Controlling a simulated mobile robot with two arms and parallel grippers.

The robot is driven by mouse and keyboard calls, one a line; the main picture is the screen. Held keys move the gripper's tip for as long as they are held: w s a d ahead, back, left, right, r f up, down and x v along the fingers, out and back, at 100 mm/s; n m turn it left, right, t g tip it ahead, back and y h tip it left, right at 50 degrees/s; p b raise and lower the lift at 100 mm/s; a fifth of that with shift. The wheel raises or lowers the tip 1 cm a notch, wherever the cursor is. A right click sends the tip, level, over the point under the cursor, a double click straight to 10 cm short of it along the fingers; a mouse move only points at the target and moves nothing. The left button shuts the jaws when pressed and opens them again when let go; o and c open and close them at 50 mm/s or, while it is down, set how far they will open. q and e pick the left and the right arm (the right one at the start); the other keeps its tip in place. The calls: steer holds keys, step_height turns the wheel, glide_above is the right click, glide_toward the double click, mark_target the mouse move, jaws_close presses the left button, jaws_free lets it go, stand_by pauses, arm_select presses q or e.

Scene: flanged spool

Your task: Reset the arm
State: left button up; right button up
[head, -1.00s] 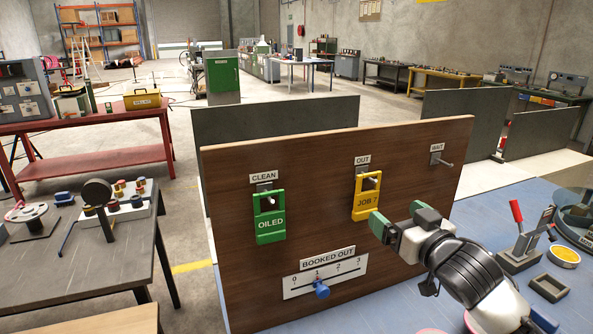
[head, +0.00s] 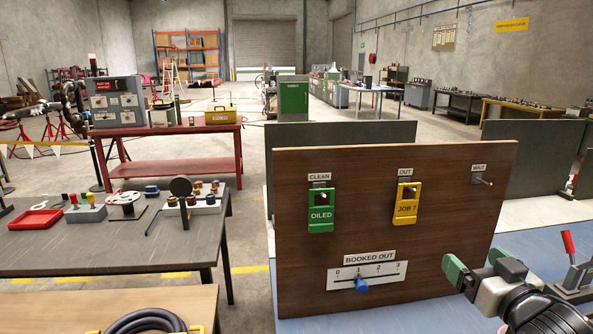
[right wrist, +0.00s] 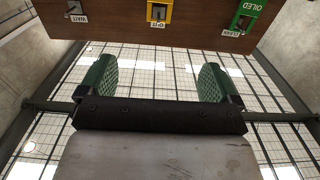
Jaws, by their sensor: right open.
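My right gripper (head: 475,264) is at the lower right of the head view, to the right of the wooden board (head: 435,230). Its green-padded fingers are apart with nothing between them, also in the right wrist view (right wrist: 155,84). A green OILED tag (head: 321,212) hangs under the CLEAN label. A yellow JOB 7 tag (head: 406,206) hangs under the OUT label and also shows in the right wrist view (right wrist: 159,11). The WAIT peg (head: 484,182) is bare. The blue slider knob (head: 361,286) is near 1 on the BOOKED OUT scale (head: 380,276). My left gripper is out of view.
The board stands on a blue bench top (head: 395,318). A red-handled clamp (head: 569,255) is close to my right gripper on the right. A grey table (head: 90,252) with small parts is at the left, with a coiled black hose (head: 145,322) in front of it.

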steer(key=s+a+f+g+h, duration=0.1)
steer(key=s+a+f+g, duration=0.15)
steer(key=f, duration=0.35)
steer(key=s+a+f+g, duration=0.1)
steer(key=s+f+g, duration=0.1)
steer(key=s+f, duration=0.35)
steer(key=s+a+f+g+h, duration=0.1)
steer(key=s+a+f+g, duration=0.1)
steer(key=f, duration=0.6)
steer(key=s+a+f+g, duration=0.3)
steer(key=s+f+g, duration=0.15)
steer(key=s, duration=0.45)
steer(key=s+a+f+g, duration=0.25)
steer(key=s+f, duration=0.25)
steer(key=s, duration=0.4)
step_height(320, 180, down, 27)
steer(key=s+g, duration=0.1)
steer(key=g, duration=0.1)
steer(key=s+d+f+g, duration=0.1)
steer(key=s+d+f, duration=0.2)
steer(key=s+f, duration=1.3)
steer(key=shift+s+d+n+h+b, duration=0.15)
steer(key=shift+s+n+h+b, duration=0.15)
steer(key=shift+n+b, duration=0.1)
